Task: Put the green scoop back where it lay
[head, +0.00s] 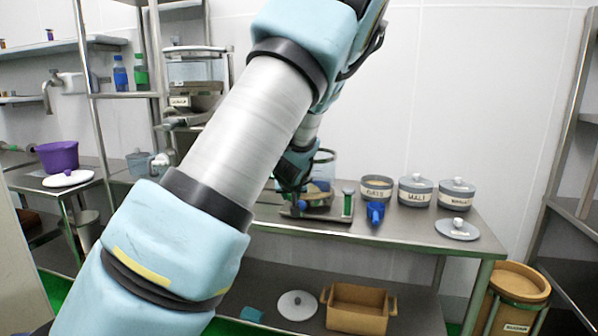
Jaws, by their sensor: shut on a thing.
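My gripper (296,190) points down over the back table, just above a dark tray (322,214), partly hidden behind my own arm. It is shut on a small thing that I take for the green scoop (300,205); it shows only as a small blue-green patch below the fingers. Whether the scoop touches the tray cannot be told. A green upright piece (348,203) stands at the tray's right end. A blue scoop (376,212) lies at the front of the oats canister (377,188), right of the tray.
Two lidded canisters, a malt one (415,191) and another (456,193), stand at the right of the steel table (400,226). A loose lid (457,229) lies in front. A clear jar (324,166) stands behind my gripper. A brown crate (357,309) is on the lower shelf.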

